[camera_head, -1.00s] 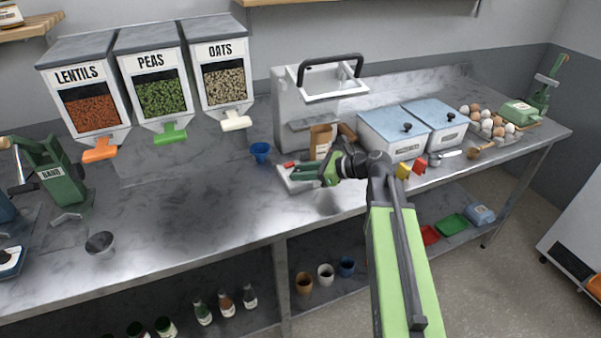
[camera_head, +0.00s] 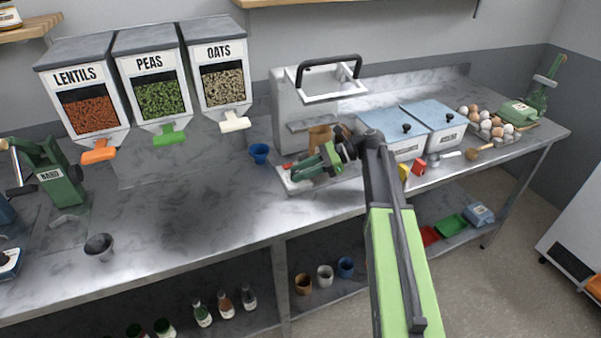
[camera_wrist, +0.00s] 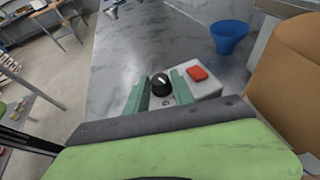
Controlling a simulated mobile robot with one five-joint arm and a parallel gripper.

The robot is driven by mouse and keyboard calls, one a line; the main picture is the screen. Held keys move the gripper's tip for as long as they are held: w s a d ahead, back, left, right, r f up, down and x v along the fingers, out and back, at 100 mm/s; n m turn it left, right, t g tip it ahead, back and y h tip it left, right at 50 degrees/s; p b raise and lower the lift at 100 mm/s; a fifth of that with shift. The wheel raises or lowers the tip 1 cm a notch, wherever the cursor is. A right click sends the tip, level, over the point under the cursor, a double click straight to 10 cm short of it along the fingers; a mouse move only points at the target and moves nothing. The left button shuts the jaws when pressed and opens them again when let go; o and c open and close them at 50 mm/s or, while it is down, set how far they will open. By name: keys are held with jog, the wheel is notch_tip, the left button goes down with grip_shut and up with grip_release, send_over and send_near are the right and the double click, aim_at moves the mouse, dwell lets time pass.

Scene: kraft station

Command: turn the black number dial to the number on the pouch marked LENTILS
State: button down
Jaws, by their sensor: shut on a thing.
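The black number dial (camera_wrist: 160,85) has a white pointer mark and sits on the white base of the machine. In the head view my gripper (camera_head: 306,168) is low over the machine's base (camera_head: 291,187), and the dial is hidden there. A brown kraft pouch (camera_head: 319,137) stands behind my gripper; it may be the large brown shape (camera_wrist: 290,85) in the wrist view. No number or LENTILS marking on a pouch is readable.
A red button (camera_wrist: 198,73) is close right of the dial. A blue funnel-like cup (camera_head: 259,153) stands left of the machine (camera_head: 290,110). LENTILS (camera_head: 93,112), PEAS and OATS dispensers line the wall. Blue-lidded bins (camera_head: 393,125) stand at the right.

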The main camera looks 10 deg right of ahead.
jog(key=shift+n+g, duration=0.4)
jog(key=shift+g, duration=0.1)
jog(key=c, duration=1.1)
grip_release()
